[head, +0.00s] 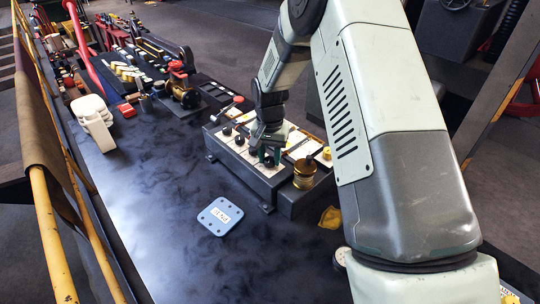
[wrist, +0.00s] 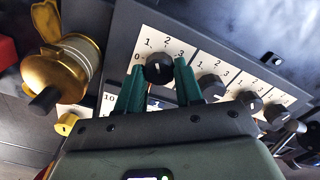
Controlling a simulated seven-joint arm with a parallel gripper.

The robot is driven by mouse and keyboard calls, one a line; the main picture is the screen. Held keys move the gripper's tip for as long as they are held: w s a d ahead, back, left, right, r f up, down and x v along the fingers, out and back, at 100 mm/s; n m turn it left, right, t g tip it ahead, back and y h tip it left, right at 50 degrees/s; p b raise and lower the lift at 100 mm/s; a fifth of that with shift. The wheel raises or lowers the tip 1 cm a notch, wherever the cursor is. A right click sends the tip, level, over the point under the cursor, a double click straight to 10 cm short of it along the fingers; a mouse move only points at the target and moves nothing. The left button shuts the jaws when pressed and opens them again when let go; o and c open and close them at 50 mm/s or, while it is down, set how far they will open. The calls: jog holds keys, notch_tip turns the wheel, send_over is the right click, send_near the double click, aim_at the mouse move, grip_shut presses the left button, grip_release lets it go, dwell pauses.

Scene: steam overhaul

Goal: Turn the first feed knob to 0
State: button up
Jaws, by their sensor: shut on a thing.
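The first feed knob (wrist: 158,68) is a black round knob at the near end of a row, beside the brass part. Its white dial plate (wrist: 143,58) shows 0 at left, 1 and 2 above and 3 at right. A short pale mark shows on the knob, but I cannot tell exactly which number it points to. My gripper (wrist: 159,82) has its two green fingers shut on this knob, one on each side. In the head view my gripper (head: 268,158) is over the near end of the grey panel box (head: 240,165); the fingers partly hide the knob there.
Several similar knobs (wrist: 210,86) continue along the row. A brass cylinder (head: 304,173) with a dark top stands close beside the gripper; it also shows in the wrist view (wrist: 68,70). A blue labelled plate (head: 220,216) lies on the dark bench (head: 170,240), with clear room around it.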

aim_at(269, 159)
jog(key=n, duration=1.2)
jog(key=shift+s+a+n, duration=0.1)
jog(key=shift+n, duration=0.2)
dwell(0.4)
jog(key=o, duration=1)
jog(key=shift+o, duration=0.2)
notch_tip(269, 159, up, 11)
